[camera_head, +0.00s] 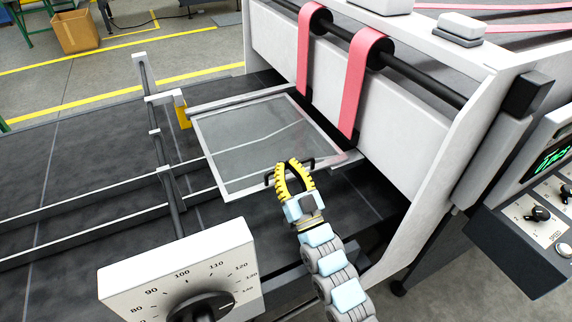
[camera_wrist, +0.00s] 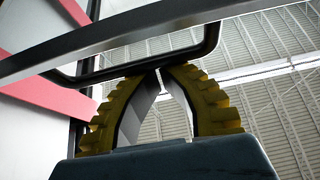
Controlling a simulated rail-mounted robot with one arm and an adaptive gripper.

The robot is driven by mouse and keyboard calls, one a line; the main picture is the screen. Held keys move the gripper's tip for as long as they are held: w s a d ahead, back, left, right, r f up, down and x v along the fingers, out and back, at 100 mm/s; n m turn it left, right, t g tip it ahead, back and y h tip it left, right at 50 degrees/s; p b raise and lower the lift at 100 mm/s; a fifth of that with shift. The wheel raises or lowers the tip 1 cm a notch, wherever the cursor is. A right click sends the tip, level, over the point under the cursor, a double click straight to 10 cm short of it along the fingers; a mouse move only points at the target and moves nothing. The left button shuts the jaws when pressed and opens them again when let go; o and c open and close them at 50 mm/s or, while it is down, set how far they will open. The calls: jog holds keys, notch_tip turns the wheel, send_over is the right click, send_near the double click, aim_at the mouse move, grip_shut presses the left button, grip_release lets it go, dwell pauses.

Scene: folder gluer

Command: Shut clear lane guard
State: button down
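The clear lane guard (camera_head: 250,135) is a see-through panel in a light grey frame, in the middle of the head view. It appears tilted, with its near edge raised above the dark bed; the exact angle is hard to tell. Its black handle (camera_head: 309,162) is on the near edge and also crosses the wrist view (camera_wrist: 205,48). My gripper (camera_head: 289,166) is at the handle. Its yellow ribbed fingers (camera_wrist: 160,70) come together at the tips, right by the handle bar. I see nothing held between them; whether the tips touch the bar is unclear.
Pink belts (camera_head: 362,85) hang over rollers on the white machine frame just behind the guard. A white dial box (camera_head: 180,270) stands at the front. A control panel (camera_head: 540,215) is at the right. Metal rails (camera_head: 80,210) cross the dark bed at left.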

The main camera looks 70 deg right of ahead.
jog(key=shift+w+d+r+p, duration=0.1)
jog(key=shift+d+r+p, duration=0.05)
jog(key=shift+r+p, duration=0.8)
jog(key=shift+w+d+r+p, duration=0.1)
jog(key=shift+d+r+p, duration=0.05)
jog(key=shift+r+p, duration=0.75)
jog(key=p+v, duration=0.1)
jog(key=v, duration=0.9)
jog(key=shift+a+r, duration=0.15)
jog(key=shift+r, duration=0.15)
jog(key=shift+s, duration=0.1)
